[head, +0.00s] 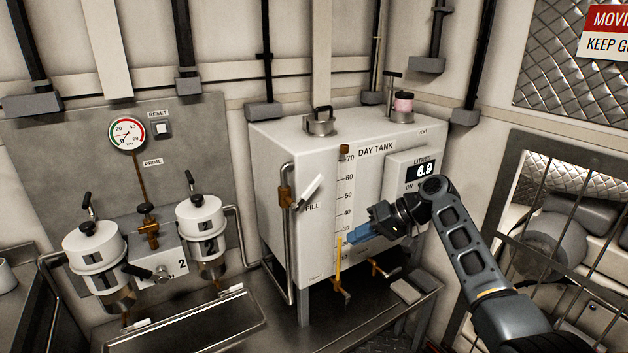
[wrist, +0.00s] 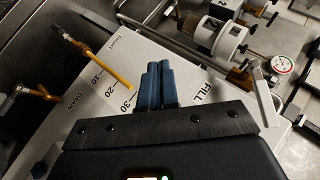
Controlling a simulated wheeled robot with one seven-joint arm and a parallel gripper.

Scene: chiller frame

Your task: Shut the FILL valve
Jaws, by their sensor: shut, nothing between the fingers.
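The FILL valve (head: 286,196) is a brass body on the steel pipe at the left edge of the DAY TANK's front. Its white lever (head: 310,191) slants up to the right, across the line of the vertical pipe, above the FILL label. The white lever also shows in the wrist view (wrist: 265,91), right of the fingers. My gripper (head: 352,238) has blue fingers and is shut and empty. It is in front of the tank's lower scale, right of and below the FILL lever, apart from it. In the wrist view the closed fingers (wrist: 158,68) lie between the scale and the FILL label.
The white day tank (head: 320,240) has a yellow level tube (head: 338,262) close to my fingers and a display (head: 421,170) reading 6.9. Two white filter canisters (head: 95,250) stand left, near a pressure gauge (head: 127,133). A barred guard (head: 550,240) is at right.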

